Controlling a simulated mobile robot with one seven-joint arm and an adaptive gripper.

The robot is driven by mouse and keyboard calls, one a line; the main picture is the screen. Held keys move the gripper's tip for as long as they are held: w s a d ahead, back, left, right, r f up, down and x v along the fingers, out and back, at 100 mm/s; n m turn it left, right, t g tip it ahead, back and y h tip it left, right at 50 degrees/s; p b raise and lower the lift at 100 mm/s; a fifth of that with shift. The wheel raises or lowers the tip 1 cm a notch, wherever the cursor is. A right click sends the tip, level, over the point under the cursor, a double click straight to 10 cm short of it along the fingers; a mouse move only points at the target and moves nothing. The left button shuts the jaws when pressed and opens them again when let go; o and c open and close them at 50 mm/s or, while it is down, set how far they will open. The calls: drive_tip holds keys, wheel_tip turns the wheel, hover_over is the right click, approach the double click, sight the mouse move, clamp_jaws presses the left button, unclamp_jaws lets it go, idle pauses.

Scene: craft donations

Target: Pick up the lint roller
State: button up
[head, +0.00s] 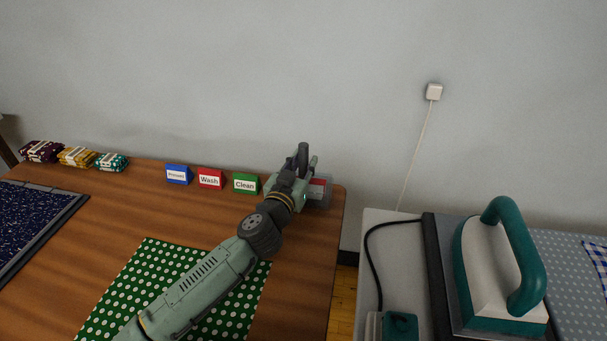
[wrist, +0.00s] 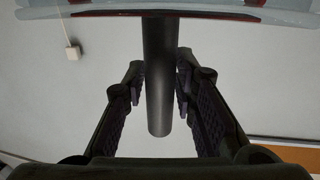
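The lint roller's dark cylindrical handle (wrist: 160,90) runs down the middle of the wrist view, between my two fingers. In the head view the handle (head: 303,154) stands up at my gripper, by the back right of the wooden table. My gripper (wrist: 160,88) has a finger on each side of the handle, with narrow gaps that look open. In the head view my gripper (head: 301,172) hides the handle's lower part. The roller's head cannot be made out clearly.
A grey box with a red label (head: 319,189) sits just behind my gripper. Blue (head: 178,174), red (head: 210,179) and green (head: 246,184) signs stand to its left. A dotted green cloth (head: 150,275) lies under my arm. An iron (head: 500,265) stands on the right.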

clamp_jaws()
drive_tip(key=shift+r, duration=0.1)
idle(0.3)
